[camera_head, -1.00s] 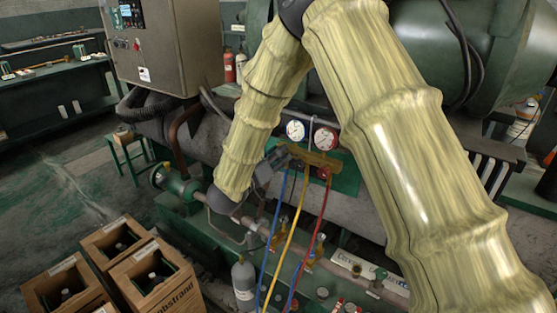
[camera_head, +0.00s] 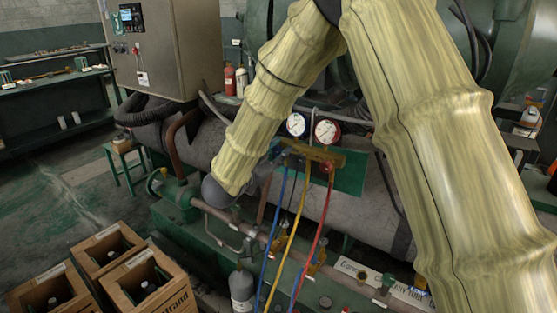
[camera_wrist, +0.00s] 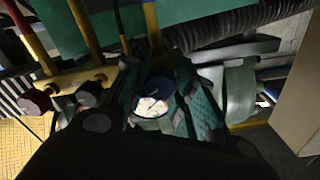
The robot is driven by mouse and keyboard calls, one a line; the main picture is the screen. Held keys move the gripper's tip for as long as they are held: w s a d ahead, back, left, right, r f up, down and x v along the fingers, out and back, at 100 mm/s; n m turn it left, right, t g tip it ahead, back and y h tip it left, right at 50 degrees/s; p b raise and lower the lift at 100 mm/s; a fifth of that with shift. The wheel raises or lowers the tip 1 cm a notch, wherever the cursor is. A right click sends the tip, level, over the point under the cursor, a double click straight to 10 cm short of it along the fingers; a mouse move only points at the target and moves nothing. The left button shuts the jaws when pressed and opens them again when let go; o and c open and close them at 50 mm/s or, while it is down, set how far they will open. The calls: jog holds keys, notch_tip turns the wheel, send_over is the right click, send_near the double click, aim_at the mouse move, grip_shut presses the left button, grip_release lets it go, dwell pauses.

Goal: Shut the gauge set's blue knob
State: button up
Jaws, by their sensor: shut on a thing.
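The gauge set (camera_head: 322,152) is a brass manifold on a green plate, with a blue-rimmed gauge (camera_head: 296,124) and a red-rimmed gauge (camera_head: 327,131) above. Blue, yellow and red hoses hang from it. My gripper (camera_head: 274,154) is at the manifold's left end and covers the blue knob in the head view. In the wrist view, my gripper's fingers (camera_wrist: 168,104) are closed around a dark blue round part (camera_wrist: 160,86), which looks like the blue knob. A white dial (camera_wrist: 150,106) shows between the fingers. A dark red knob (camera_wrist: 33,101) sits apart to the left.
A grey cylinder (camera_head: 242,288) stands below the manifold. Wooden crates (camera_head: 150,285) with bottles stand at lower left. A control cabinet (camera_head: 170,45) is at upper left, and pipes run below the gauge set. Some floor at left is clear.

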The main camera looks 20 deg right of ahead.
jog(key=m+b, duration=0.2)
jog(key=m, duration=0.1)
jog(key=m+b, duration=0.1)
jog(key=b, duration=0.1)
jog(key=shift+a+f+m, duration=0.1)
jog(key=shift+f+m, duration=0.15)
jog(key=shift+m, duration=0.05)
jog(key=shift+r, duration=0.1)
jog(key=o, duration=1.1)
jog(key=shift+w+a, duration=0.1)
jog(key=shift+c, duration=0.2)
jog(key=shift+r, duration=0.1)
jog(key=v, duration=1.1)
jog(key=shift+s+a, duration=0.2)
jog(key=shift+s, duration=0.2)
